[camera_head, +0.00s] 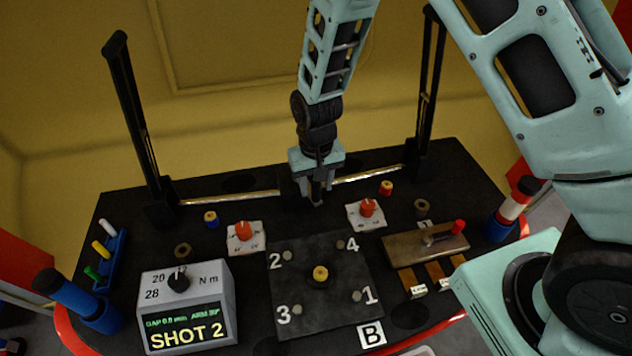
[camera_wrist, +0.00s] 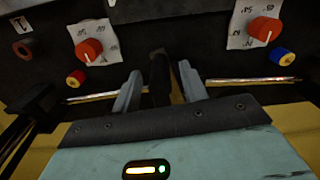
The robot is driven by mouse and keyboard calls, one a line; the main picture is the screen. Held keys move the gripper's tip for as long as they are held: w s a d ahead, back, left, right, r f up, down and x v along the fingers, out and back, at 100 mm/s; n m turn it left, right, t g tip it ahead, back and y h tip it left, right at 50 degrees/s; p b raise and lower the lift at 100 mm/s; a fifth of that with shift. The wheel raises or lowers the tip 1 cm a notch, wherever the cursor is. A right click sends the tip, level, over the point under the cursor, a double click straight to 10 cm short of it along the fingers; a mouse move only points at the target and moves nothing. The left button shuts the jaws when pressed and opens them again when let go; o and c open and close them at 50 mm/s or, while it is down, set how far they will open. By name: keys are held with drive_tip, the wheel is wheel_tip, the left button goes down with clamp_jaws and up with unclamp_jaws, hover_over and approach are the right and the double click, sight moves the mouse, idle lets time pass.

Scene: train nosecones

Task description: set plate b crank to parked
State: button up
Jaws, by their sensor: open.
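The dark square plate (camera_head: 340,310) lies at the middle front with white numbers 1 to 4 and a yellow-topped knob (camera_head: 320,274) at its centre. A white card (camera_head: 372,335) marked B lies at its front edge. To its right, a brownish metal plate (camera_head: 405,252) carries a lever with a red handle (camera_head: 458,227); I cannot tell the lever's setting by any label. My gripper (camera_head: 317,198) points down behind the square plate, well left of the lever. In the wrist view my gripper (camera_wrist: 160,74) is open, its fingers apart with a dark post between them.
Red knobs (camera_head: 244,231) (camera_head: 367,207) on white cards stand on either side in front of my gripper. Two tall black posts (camera_head: 130,110) (camera_head: 428,100) rise at the back. A display box (camera_head: 187,305) reading SHOT 2 stands front left. My arm crosses the right side.

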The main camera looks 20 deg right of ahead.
clamp_jaws()
drive_tip(key=shift+d, duration=0.15)
drive_tip(key=w+d+n+p, duration=0.3)
drive_tip(key=w+d+n, duration=0.5)
drive_tip(key=n, duration=0.7)
drive_tip(key=shift+w, duration=0.55)
idle(0.4)
